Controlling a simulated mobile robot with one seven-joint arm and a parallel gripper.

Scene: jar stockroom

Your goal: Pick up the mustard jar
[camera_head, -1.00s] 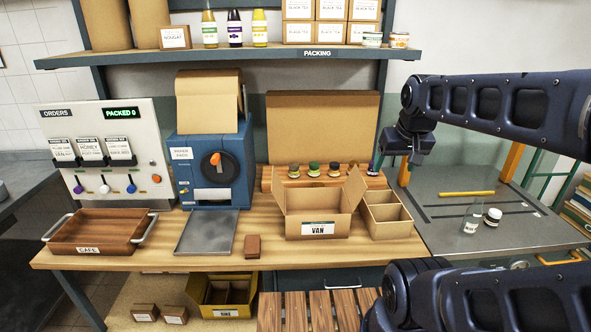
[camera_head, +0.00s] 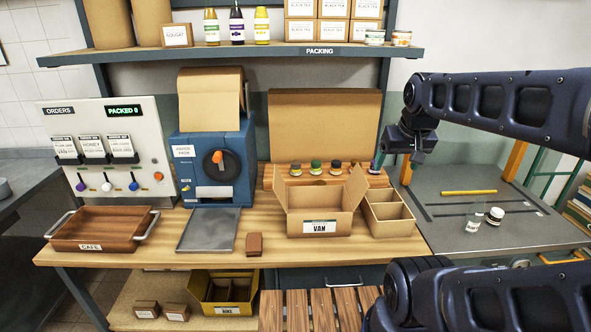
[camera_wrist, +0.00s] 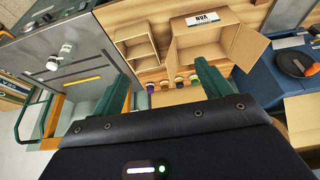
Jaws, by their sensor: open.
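Several small jars stand in a row on a wooden board behind the VAN box. They include a yellow-lidded jar (camera_head: 295,169), a green-lidded jar (camera_head: 316,167), a dark-lidded jar (camera_head: 336,167) and a purple-lidded jar (camera_wrist: 150,88). Their labels are too small to read, so I cannot tell which is mustard. My gripper (camera_head: 380,160) hangs at the right end of this row in the head view. In the wrist view its green fingers are spread wide and empty, with the jars showing beyond and between them.
The open VAN box (camera_head: 320,228) stands in front of the jars, its flaps raised. A divided carton (camera_head: 390,228) is right of it. A grey bench (camera_head: 455,190) at right holds a clear jar (camera_head: 474,221) and a white-lidded jar (camera_head: 496,216). A shelf (camera_head: 270,51) hangs above.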

